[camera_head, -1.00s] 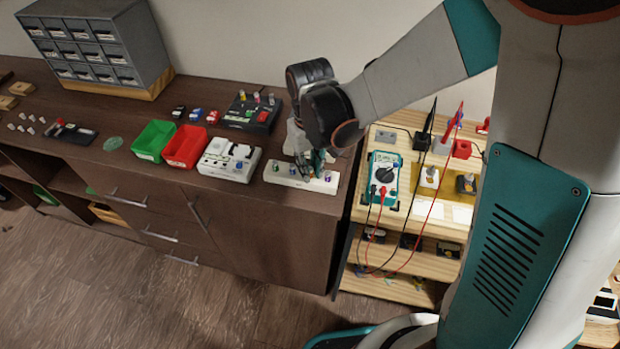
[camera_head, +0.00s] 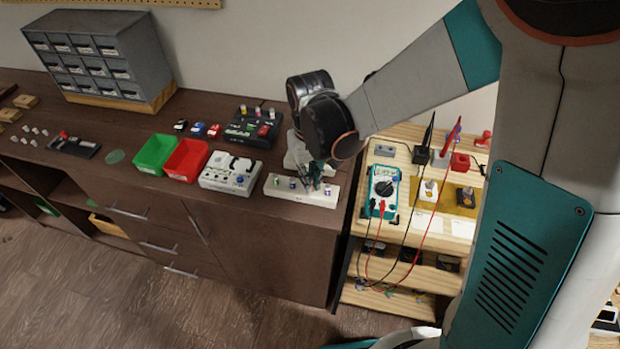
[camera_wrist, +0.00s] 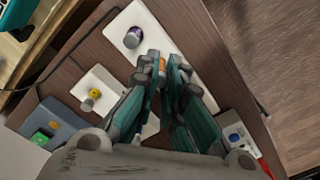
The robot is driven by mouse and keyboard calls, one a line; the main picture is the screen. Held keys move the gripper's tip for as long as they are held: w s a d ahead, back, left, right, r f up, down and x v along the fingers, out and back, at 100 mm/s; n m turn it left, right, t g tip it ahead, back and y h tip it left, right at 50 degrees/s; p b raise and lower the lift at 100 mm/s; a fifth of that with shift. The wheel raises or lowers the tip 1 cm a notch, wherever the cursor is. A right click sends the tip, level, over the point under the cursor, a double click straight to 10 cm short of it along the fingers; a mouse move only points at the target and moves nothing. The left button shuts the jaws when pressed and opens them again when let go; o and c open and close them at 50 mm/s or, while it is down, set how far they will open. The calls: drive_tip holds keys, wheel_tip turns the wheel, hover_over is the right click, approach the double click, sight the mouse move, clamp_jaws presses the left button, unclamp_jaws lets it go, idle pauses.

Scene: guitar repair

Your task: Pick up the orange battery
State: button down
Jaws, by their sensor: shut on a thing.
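My gripper (camera_wrist: 161,72) points down over the white battery holder (camera_wrist: 168,32). Its teal fingers are shut on the orange battery (camera_wrist: 162,63), of which only a small orange piece shows between the fingertips. I cannot tell whether the battery is still seated in the holder or raised from it. In the head view my gripper (camera_head: 314,182) is at the right half of the holder (camera_head: 274,191), and the orange battery is hidden there. A purple-topped battery (camera_wrist: 133,38) stands in the holder beside the fingers.
A white device (camera_head: 222,180) stands left of the holder, then a red bin (camera_head: 187,160) and a green bin (camera_head: 153,154). A black box (camera_head: 250,132) is behind. A multimeter (camera_head: 384,187) with leads is on the wooden shelf to the right. The counter's front edge is close to the holder.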

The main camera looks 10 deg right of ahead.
wheel_tip(320, 180, up, 23)
drive_tip(key=p, duration=1.5)
drive_tip(key=shift+f, duration=0.15)
drive_tip(key=shift+s+f, duration=0.1)
